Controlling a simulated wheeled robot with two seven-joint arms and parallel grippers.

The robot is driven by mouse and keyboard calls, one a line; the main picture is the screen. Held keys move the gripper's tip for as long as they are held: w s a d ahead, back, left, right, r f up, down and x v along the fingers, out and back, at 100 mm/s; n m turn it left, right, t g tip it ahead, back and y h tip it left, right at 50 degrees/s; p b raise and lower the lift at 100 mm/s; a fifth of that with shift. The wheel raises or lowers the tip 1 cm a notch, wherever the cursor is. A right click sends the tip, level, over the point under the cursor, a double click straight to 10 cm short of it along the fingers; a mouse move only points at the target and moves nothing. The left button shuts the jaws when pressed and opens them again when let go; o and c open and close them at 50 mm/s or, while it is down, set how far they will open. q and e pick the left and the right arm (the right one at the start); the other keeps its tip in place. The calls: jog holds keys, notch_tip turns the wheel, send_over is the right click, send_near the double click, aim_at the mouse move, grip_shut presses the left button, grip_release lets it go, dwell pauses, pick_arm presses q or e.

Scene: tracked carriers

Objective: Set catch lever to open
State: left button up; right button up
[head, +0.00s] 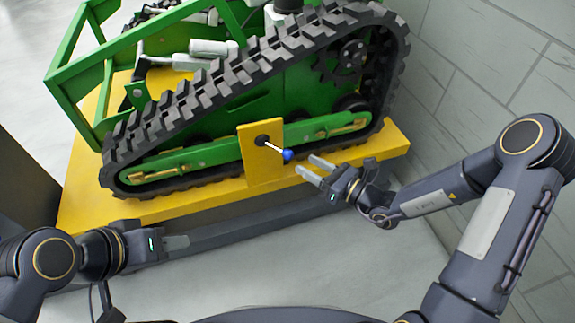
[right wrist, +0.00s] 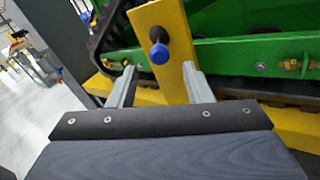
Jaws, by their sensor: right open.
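The catch lever is a thin pale rod with a blue knob (head: 288,155). It is mounted on an upright yellow plate (head: 262,170) at a dark pivot and points right and slightly down in the head view. My right gripper (head: 305,165) is open, just right of and below the knob, with its fingers pointing at it. In the right wrist view the blue knob (right wrist: 160,55) shows beyond and between the open fingers, apart from both. My left gripper (head: 184,241) is low on the left, away from the lever; its finger gap cannot be made out.
A green tracked carrier (head: 272,100) with a black rubber track (head: 225,80) stands on a yellow platform (head: 95,210) behind the plate. A grey block wall (head: 500,60) closes off the right side. Grey floor (head: 260,270) lies open in front.

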aim_at(292, 156)
jog(key=b+x, duration=0.1)
jog(key=x, duration=0.6)
jog(key=shift+w+a+r, duration=0.1)
jog(key=shift+w+a, duration=0.05)
jog(key=shift+a, duration=0.1)
grip_shut()
